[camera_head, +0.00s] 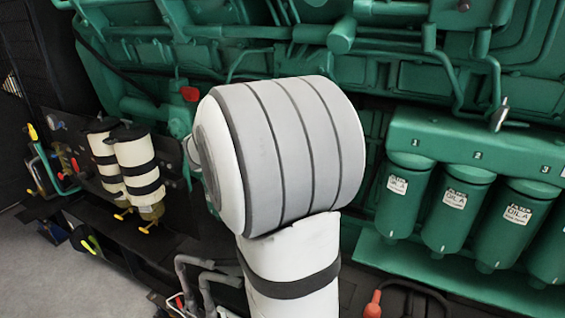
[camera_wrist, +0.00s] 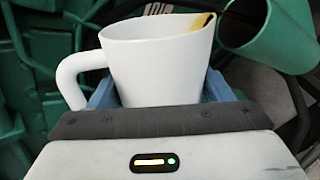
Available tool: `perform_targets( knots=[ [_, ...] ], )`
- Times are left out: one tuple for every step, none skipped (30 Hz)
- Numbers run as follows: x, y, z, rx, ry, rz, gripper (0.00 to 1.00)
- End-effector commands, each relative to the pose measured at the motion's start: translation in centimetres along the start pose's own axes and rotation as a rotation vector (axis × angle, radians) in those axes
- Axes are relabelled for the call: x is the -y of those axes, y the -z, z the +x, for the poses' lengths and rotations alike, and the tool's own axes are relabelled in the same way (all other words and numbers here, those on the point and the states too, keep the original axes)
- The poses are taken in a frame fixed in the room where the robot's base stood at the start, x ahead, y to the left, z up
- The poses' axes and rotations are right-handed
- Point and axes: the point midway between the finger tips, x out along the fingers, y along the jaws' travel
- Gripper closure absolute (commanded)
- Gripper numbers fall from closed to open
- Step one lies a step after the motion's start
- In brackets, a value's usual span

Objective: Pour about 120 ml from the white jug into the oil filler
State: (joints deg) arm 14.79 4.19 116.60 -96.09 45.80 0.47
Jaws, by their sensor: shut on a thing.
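The white jug (camera_wrist: 155,65) fills the middle of the wrist view, with its handle on the left. My gripper (camera_wrist: 160,95) is shut on it, with a blue finger on each side. Yellow-amber liquid (camera_wrist: 203,22) shows at the right end of the jug's rim. A green tube (camera_wrist: 285,40), which looks like the oil filler, is close to that end of the rim at upper right. I cannot tell whether they touch or whether liquid is flowing. The head view shows neither jug nor gripper; my own arm covers its middle.
In the head view, the green engine (camera_head: 400,75) with its pipes fills the back. Several green oil filters (camera_head: 462,215) hang at right. White canisters with black bands (camera_head: 137,160) stand at left. A red-handled part (camera_head: 373,303) is at the bottom. Grey floor (camera_head: 60,280) is clear at lower left.

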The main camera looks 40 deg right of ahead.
Motion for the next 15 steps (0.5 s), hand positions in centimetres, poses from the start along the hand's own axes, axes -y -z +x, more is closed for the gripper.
perform_targets(
  knots=[
    [-0.06,-0.05,-0.01,0.000,-0.001,0.003,0.61],
    [-0.05,-0.06,-0.01,0.000,-0.001,0.004,0.61],
    [-0.05,-0.06,-0.01,-0.001,-0.001,0.006,0.61],
    [-0.05,-0.04,-0.01,-0.001,-0.001,0.007,0.61],
    [-0.04,-0.05,0.00,-0.002,-0.001,0.009,0.61],
    [-0.03,-0.05,0.00,-0.003,-0.001,0.011,0.61],
    [-0.03,-0.04,0.00,-0.003,-0.001,0.012,0.61],
    [-0.02,-0.05,0.00,-0.004,-0.001,0.014,0.61],
    [-0.01,-0.05,0.01,-0.005,-0.001,0.016,0.61],
    [-0.01,-0.04,0.01,-0.005,-0.001,0.017,0.61],
    [0.00,-0.05,0.01,-0.006,-0.001,0.019,0.61],
    [0.01,-0.05,0.02,-0.007,-0.001,0.022,0.61],
    [0.02,-0.05,0.02,-0.007,-0.001,0.024,0.61],
    [0.02,-0.05,0.02,-0.008,-0.001,0.026,0.61],
    [0.03,-0.06,0.02,-0.009,-0.001,0.028,0.61]
  ],
)
